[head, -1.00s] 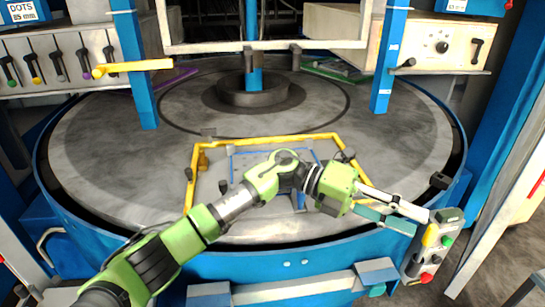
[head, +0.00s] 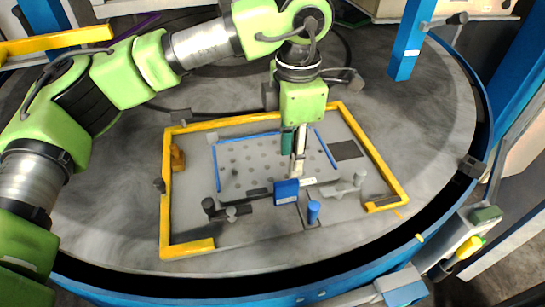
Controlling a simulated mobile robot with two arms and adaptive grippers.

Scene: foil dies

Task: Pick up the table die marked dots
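The table die (head: 240,178) is a grey plate with rows of dark dots and blue side edges. It lies flat inside a yellow frame (head: 165,215) on the round grey table. A blue tag block (head: 287,192) is at its front edge. My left gripper (head: 297,168) points straight down over the right-middle part of the die, with its fingertips just behind the blue block. One finger looks teal, another whitish. Whether the fingers are apart, or touch the die, I cannot tell; they hide part of the plate. My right gripper is not in view.
Small dark and grey clamps (head: 222,210) stand along the die's front edge, with a blue knob (head: 313,211) near them. A blue post (head: 407,50) stands at the back right. A control box (head: 462,240) is at the front right. The table left of the frame is clear.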

